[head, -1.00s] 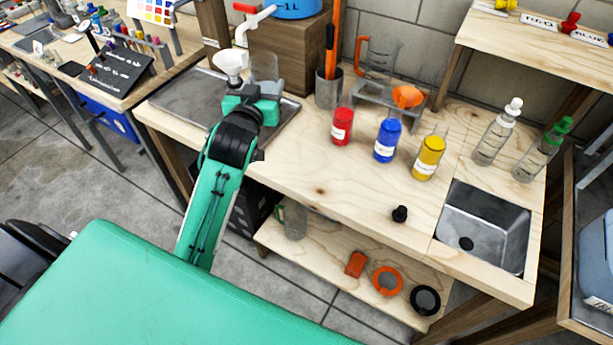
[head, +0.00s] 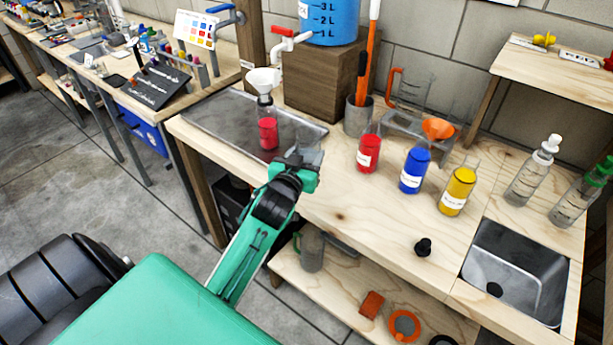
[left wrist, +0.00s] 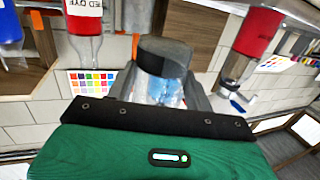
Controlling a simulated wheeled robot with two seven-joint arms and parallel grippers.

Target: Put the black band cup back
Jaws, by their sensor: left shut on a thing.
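The cup looks clear, with a bluish tint inside. In the head view the fingers hide much of the cup, and the band cannot be made out. My right gripper is not in view.
A bottle of red liquid (head: 268,134) with a white funnel (head: 264,78) stands on the metal tray (head: 215,117). Red (head: 368,152), blue (head: 414,170) and yellow (head: 458,190) bottles stand to the right.

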